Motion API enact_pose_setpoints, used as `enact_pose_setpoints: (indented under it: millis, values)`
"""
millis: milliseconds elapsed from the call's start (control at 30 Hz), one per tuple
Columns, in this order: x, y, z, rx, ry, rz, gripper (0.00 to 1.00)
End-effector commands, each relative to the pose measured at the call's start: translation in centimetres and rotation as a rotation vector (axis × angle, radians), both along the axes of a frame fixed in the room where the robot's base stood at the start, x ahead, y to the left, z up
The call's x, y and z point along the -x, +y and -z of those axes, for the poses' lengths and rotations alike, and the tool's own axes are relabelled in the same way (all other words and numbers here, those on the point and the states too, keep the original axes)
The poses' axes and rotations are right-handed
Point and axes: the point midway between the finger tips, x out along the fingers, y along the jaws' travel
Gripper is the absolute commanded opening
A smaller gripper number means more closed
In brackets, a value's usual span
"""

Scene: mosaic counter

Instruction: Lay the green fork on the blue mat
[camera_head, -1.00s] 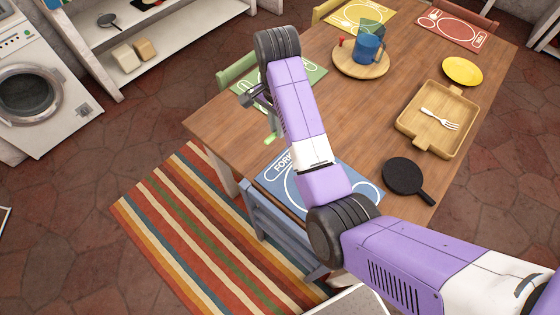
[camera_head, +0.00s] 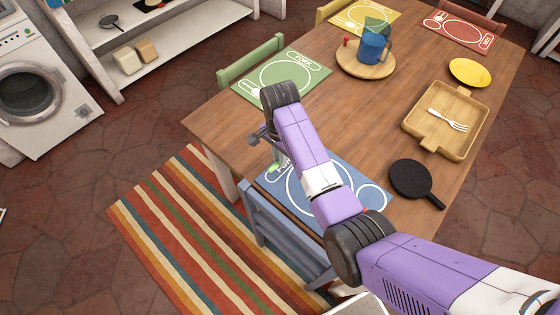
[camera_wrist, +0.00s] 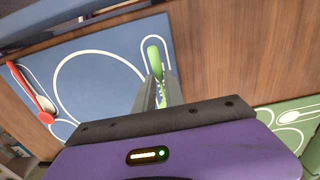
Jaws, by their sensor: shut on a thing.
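The green fork (camera_wrist: 154,62) is held between the fingers of my gripper (camera_wrist: 160,92). Its rounded green end shows in the wrist view, over a white slot outline at the edge of the blue mat (camera_wrist: 105,75). The fingers hide the rest. In the head view, a bit of the green fork (camera_head: 272,168) shows below my gripper (camera_head: 276,158), at the mat's left end. My arm covers part of the blue mat (camera_head: 345,165) there. I cannot tell whether the fork touches the mat. A red utensil (camera_wrist: 32,90) lies on the mat's other side.
A green mat (camera_head: 300,72) lies farther along the table's left side. The table's middle is clear.

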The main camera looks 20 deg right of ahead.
Motion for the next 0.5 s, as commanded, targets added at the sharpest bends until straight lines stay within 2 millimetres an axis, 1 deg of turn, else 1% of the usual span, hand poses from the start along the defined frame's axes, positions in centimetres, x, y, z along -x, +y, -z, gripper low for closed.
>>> enact_pose_setpoints:
  millis: [33, 100, 200, 300, 500]
  values:
    - [0.1, 0.0, 0.8, 0.0, 0.003, 0.0, 0.0]
    - [0.1, 0.0, 1.8, 0.0, 0.003, 0.0, 0.0]
    - [0.0, 0.0, 2.8, -0.001, 0.001, 0.0, 0.0]
    - [0.0, 0.0, 3.1, 0.0, 0.001, 0.0, 0.0]
    - [0.0, 0.0, 3.1, 0.0, 0.001, 0.0, 0.0]
